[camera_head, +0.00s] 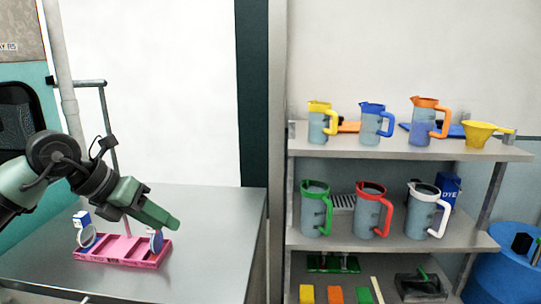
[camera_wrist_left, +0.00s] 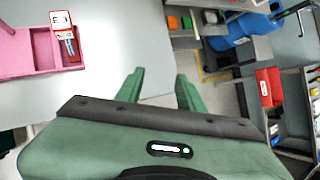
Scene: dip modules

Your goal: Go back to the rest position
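My left gripper (camera_head: 172,222) reaches in from the left, over the metal table (camera_head: 195,270) and above a pink rack (camera_head: 130,262). In the left wrist view its two green fingers (camera_wrist_left: 160,82) stand apart with nothing between them. In the head view the fingers overlap from the side. The pink rack also shows at the upper left of the left wrist view (camera_wrist_left: 42,60), apart from the fingers, with a small white and red piece (camera_wrist_left: 62,24) in it. My right arm and gripper are not in view.
A metal shelf unit (camera_head: 400,150) stands at the right with several coloured pitchers, a yellow funnel (camera_head: 481,132) and a blue dye box (camera_head: 449,188). A blue drum (camera_head: 500,270) stands at the lower right. The table's right part is clear.

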